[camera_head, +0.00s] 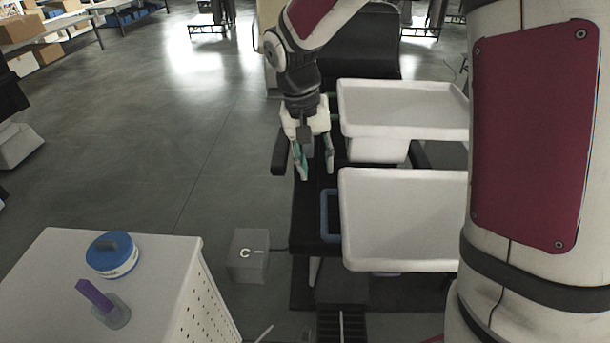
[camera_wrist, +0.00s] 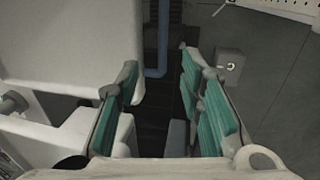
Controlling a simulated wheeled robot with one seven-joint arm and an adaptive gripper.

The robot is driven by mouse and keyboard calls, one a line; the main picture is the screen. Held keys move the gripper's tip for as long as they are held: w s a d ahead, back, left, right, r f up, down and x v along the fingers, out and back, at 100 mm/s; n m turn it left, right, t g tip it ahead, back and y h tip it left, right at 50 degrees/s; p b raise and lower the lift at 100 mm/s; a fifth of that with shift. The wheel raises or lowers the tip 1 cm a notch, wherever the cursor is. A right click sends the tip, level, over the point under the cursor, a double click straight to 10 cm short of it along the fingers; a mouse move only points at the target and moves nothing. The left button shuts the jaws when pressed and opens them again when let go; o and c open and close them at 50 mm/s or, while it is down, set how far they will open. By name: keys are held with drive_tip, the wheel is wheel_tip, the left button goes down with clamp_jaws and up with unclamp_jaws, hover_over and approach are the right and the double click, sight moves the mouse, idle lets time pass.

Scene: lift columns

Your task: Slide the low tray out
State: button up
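Two white shallow trays are on the right in the head view: a nearer one (camera_head: 402,218) and a farther one (camera_head: 402,108). I cannot tell for certain which is lower. A blue frame or loop (camera_head: 325,216) sits beside the nearer tray's left edge; a blue bar (camera_wrist: 156,71) shows in the wrist view. My gripper (camera_head: 314,174) points down, left of the trays. Its teal-padded fingers are apart with nothing between them, also in the wrist view (camera_wrist: 165,95). A white tray or panel (camera_wrist: 70,45) lies left of the fingers there.
A grey box with a C-shaped mark (camera_head: 249,256) stands on the floor. A dark base (camera_head: 315,225) lies beneath the gripper.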

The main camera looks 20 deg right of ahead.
sight(324, 211)
drive_tip(key=f, duration=0.4)
drive_tip(key=d+f+p, duration=0.1)
drive_tip(key=f, duration=0.4)
drive_tip(key=d+f, duration=0.1)
drive_tip(key=f, duration=0.4)
drive_tip(key=shift+s+d+p, duration=0.1)
drive_tip(key=shift+s+p, duration=0.05)
drive_tip(key=shift+p, duration=0.15)
clamp_jaws()
